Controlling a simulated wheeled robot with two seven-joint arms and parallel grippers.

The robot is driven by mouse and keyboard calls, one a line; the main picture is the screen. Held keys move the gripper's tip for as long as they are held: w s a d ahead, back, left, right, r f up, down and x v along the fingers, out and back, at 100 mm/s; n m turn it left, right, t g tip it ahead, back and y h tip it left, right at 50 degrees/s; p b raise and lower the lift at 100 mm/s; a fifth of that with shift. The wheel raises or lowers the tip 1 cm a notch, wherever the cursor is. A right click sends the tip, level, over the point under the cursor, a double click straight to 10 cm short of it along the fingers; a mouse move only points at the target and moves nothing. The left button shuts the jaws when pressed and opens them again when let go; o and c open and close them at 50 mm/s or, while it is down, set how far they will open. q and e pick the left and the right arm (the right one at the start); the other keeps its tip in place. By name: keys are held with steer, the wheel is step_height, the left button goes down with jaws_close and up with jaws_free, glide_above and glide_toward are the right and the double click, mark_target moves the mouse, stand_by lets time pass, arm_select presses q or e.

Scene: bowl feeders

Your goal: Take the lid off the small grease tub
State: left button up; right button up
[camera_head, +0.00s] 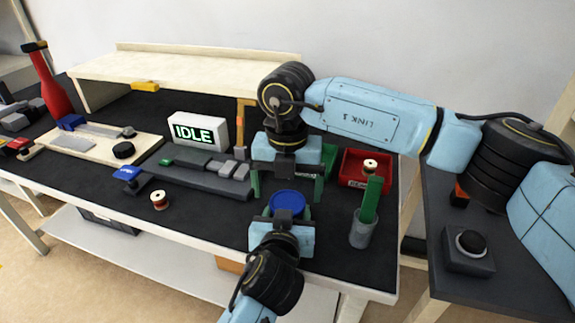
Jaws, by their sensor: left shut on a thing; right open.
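The small grease tub (287,199) shows as a round blue lid top near the front of the dark bench. Its body is mostly hidden by my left gripper. My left gripper (286,209) reaches in from the bottom of the picture and is shut on the tub from the near side. The lid appears seated on the tub. My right gripper (287,187) comes in from the right and hangs just behind and above the tub. Its green fingers are spread wide, one to each side, and nothing is between them.
A red bin (352,178) and a grey cup (359,234) with a green strip stand right of the tub. A raised shelf (180,66) spans the back.

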steer(key=shift+f, duration=0.9)
steer(key=c, duration=1.2)
steer(key=shift+r, duration=0.1)
steer(key=shift+r, duration=0.2)
steer(key=shift+r, duration=0.95)
steer(key=shift+r, duration=0.1)
